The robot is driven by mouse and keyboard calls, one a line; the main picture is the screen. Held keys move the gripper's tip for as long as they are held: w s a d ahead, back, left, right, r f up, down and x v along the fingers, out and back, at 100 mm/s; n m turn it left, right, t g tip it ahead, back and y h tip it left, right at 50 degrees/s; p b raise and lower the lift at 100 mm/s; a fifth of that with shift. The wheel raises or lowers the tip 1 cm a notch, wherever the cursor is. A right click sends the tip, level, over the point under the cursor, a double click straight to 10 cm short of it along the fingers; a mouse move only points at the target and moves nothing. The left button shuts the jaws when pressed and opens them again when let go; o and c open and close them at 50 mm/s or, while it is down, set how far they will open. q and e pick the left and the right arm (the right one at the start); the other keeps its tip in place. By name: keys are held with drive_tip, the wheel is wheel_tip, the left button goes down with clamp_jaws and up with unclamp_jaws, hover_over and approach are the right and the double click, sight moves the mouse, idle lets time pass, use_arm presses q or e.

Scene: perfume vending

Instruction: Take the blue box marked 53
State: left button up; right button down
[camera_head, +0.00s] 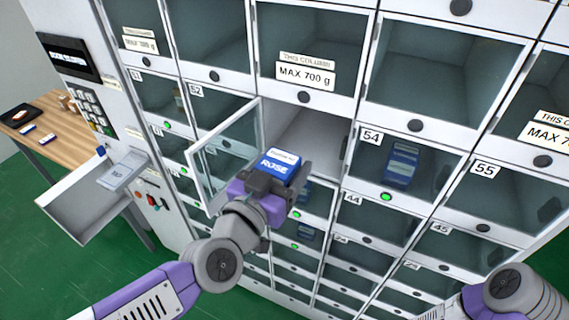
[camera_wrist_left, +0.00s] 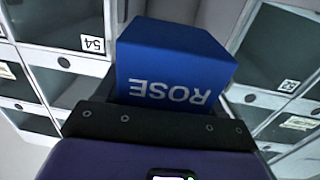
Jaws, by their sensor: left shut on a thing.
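My left gripper (camera_head: 272,182) is shut on a blue box (camera_head: 279,165) with a white top edge and the word ROSE. It holds the box in front of the locker wall, at an open compartment (camera_head: 318,138) between 52 and 54. The box also shows in the left wrist view (camera_wrist_left: 172,65), with ROSE upside down. The glass door (camera_head: 226,152) of that compartment stands open to the left of the gripper. No number 53 can be read. My right gripper is out of view; only part of my right arm shows at the lower right.
Compartment 54 (camera_head: 401,165) is closed and holds another blue box. A white open drawer (camera_head: 85,203) juts out at the left, below a keypad (camera_head: 91,108). A wooden table (camera_head: 50,129) with small items stands at the far left. Green floor is clear at the lower left.

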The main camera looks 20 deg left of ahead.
use_arm(q)
drive_tip(key=s+b, duration=0.3)
drive_tip(key=s, duration=1)
drive_tip(key=shift+a, duration=0.2)
